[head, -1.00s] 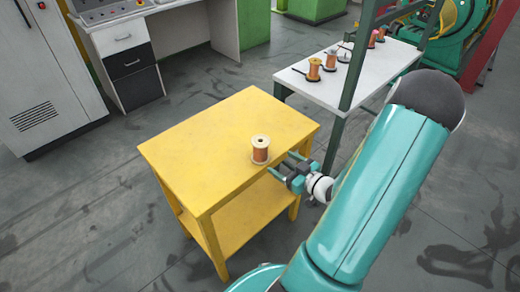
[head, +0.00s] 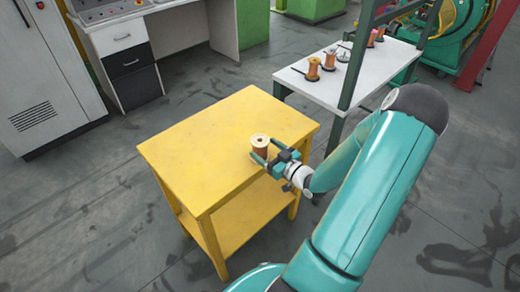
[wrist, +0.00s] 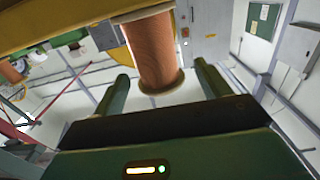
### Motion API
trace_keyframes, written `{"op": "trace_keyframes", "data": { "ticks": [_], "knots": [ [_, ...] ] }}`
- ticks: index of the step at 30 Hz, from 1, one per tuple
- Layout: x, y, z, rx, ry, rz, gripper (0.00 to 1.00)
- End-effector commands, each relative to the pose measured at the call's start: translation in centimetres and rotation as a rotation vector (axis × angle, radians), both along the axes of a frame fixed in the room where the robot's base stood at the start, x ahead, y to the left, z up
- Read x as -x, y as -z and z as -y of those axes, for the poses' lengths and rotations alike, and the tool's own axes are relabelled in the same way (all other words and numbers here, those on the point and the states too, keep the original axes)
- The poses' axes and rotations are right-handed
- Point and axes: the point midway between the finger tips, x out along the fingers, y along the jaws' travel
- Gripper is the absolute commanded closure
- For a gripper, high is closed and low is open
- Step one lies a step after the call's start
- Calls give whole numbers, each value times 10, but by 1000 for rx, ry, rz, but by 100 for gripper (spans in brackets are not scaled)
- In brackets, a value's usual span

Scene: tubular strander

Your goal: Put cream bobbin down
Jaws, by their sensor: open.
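The cream bobbin (head: 260,147), wound with copper-brown wire and with cream flanges, stands upright on the yellow table (head: 205,145) near its right edge. My gripper (head: 268,156) is open at the bobbin, with its fingers pointing at it from the right. In the wrist view the bobbin (wrist: 152,50) is ahead of and between the tips of the two green fingers (wrist: 163,85), with a gap on each side. The lower part of the bobbin is partly hidden by a finger in the head view.
A white bench (head: 360,68) with several copper-coloured bobbins stands behind on the right, with a green post (head: 362,50) at its front. A grey cabinet (head: 45,75) stands at the left. The left part of the yellow tabletop is bare.

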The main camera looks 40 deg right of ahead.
Motion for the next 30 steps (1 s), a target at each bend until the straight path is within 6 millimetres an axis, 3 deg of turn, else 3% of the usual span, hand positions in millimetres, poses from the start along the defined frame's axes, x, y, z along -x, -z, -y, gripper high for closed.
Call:
{"op": "trace_keyframes", "data": {
  "ticks": [6,14,24,25,30],
  "knots": [
    [-33,1,1,0,-1,1,24],
    [-37,1,2,1,0,0,24],
    [-37,0,2,1,0,2,91],
    [-37,0,2,1,0,2,95],
    [-37,0,2,1,0,2,95]
  ]
}}
